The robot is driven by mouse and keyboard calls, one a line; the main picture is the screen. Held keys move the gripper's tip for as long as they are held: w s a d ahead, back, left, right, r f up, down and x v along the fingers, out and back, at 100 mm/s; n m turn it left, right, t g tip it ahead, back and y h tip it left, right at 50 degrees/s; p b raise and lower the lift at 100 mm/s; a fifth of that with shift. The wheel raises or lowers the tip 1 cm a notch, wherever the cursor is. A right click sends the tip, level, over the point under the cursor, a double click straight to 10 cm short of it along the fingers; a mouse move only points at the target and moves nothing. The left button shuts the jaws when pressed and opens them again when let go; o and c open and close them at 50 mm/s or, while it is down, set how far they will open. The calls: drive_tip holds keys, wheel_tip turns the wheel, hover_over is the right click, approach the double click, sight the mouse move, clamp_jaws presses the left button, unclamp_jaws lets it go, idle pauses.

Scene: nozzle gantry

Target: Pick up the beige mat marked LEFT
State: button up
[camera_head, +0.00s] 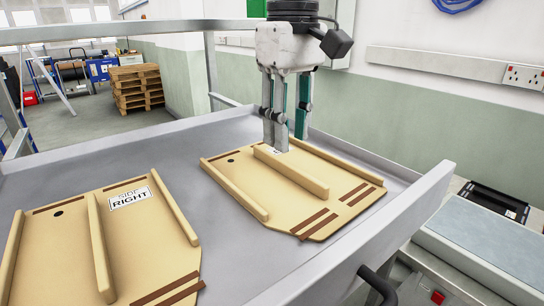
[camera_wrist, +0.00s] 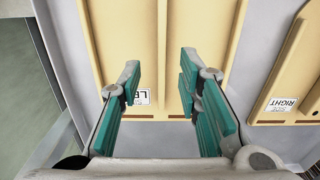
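The beige mat marked LEFT (camera_head: 268,186) lies flat on a grey table, with raised ribs and brown strips. Part of its label, reading "LE", shows in the wrist view (camera_wrist: 143,97), partly hidden by a finger. My gripper (camera_head: 288,140) is over the far part of this mat, pointing down. In the wrist view its teal-padded fingers (camera_wrist: 160,82) are spread apart, one on each side of the mat's middle rib (camera_wrist: 186,40). Nothing is held between them. I cannot tell whether the fingertips touch the mat.
A similar beige mat marked RIGHT (camera_head: 150,225) lies to the left on the same table (camera_head: 222,240), with a bare strip between them. A raised grey rim (camera_head: 365,235) runs along the table's right edge. Wooden pallets (camera_head: 136,88) stand far behind.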

sight(285, 162)
drive_tip(key=shift+w+a+f+p, duration=0.1)
drive_tip(key=shift+a+f+p, duration=0.1)
drive_tip(key=shift+f, duration=1.2)
drive_tip(key=shift+w+a+f+p, duration=0.1)
drive_tip(key=shift+f+p, duration=0.1)
drive_tip(key=shift+f, duration=1.15)
clamp_jaws()
